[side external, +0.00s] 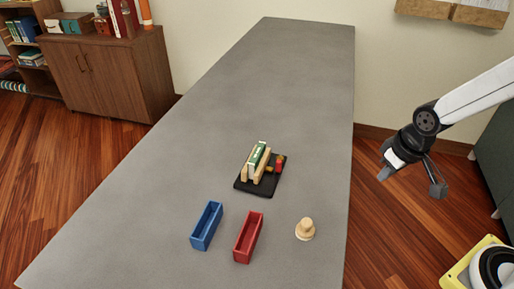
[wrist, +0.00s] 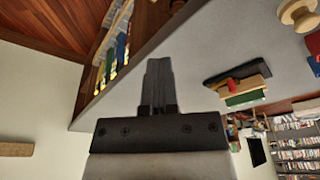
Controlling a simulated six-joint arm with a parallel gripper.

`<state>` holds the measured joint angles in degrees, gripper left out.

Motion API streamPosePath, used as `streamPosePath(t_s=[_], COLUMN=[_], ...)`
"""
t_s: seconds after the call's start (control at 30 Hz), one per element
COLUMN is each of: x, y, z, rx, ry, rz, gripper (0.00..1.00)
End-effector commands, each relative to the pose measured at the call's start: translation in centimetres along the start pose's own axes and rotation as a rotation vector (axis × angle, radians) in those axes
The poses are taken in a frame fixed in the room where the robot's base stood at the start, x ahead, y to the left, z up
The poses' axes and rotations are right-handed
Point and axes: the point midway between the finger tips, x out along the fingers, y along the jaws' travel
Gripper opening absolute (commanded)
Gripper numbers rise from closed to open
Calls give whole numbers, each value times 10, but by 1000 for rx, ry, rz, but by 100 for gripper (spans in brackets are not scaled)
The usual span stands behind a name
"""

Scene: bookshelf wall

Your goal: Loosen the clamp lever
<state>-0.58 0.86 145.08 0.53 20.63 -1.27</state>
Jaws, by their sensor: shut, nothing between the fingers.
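The clamp stands on a black base (side external: 259,187) near the middle of the grey table. Pale wooden jaws (side external: 248,164) stand upright on it, with a green-and-white piece (side external: 257,157) between them. A red lever (side external: 278,165) sits at the clamp's right side. In the wrist view the clamp is at the right, with its red part (wrist: 232,86) and green piece (wrist: 244,98). My gripper (side external: 384,173) is off the table's right side, well apart from the clamp. In the wrist view my gripper (wrist: 159,62) has its fingers together and holds nothing.
A blue tray (side external: 206,226) and a red tray (side external: 248,238) stand in front of the clamp, both seemingly empty. A round wooden knob-shaped piece (side external: 305,229) stands to their right. The far part of the table (side external: 270,80) is clear. A wooden cabinet (side external: 120,75) stands beyond its left side.

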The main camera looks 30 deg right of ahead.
Motion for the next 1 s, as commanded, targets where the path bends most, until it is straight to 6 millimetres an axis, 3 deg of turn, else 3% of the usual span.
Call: streamPosePath(t_s=[0.37,0.7,1.0], x=[0,-1,-2], y=[-31,-84,-127], z=[-66,-138,-180], rx=[-178,-408,-567], ry=[22,58,89], rz=[-45,-113,-165], gripper=[0,0,0])
